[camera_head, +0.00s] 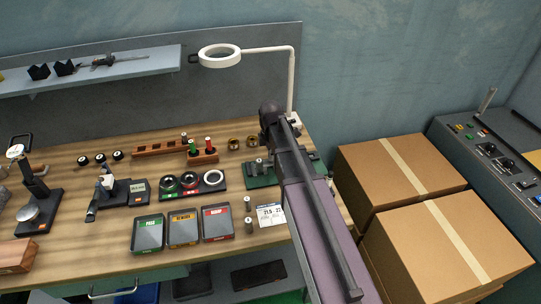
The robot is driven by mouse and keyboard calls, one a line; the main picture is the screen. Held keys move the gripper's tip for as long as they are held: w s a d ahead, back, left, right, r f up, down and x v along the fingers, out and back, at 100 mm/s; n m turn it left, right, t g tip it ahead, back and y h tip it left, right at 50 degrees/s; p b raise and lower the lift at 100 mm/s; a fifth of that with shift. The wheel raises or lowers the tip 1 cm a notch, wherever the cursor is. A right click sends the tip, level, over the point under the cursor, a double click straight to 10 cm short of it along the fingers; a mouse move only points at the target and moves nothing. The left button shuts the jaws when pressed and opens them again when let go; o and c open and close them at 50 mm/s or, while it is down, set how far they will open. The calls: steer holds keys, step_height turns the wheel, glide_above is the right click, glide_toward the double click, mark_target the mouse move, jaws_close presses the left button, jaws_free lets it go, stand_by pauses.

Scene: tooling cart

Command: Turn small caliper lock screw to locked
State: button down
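A caliper (112,61) lies on the grey wall shelf at the upper left, its long thin beam pointing right. Its lock screw is too small to make out, so I cannot tell how it is turned. My arm reaches up from the bottom edge to a dark rounded joint near the bench's right end. My gripper's fingers do not show, and no part of my arm is near the caliper.
Below the grey shelf (150,70), the wooden bench (80,256) holds gauges, ring gauges and three trays, PASS (148,233) among them. A ring lamp (220,56) stands right of the shelf. Cardboard boxes (400,172) fill the right side.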

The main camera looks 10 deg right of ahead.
steer(key=shift+m, duration=0.4)
steer(key=m, duration=0.8)
steer(key=shift+m, duration=0.4)
steer(key=m, duration=0.4)
steer(key=shift+m, duration=0.3)
steer(key=m, duration=0.4)
steer(key=shift+m, duration=0.4)
steer(key=c, duration=0.9)
jaws_free()
steer(key=shift+o, duration=0.2)
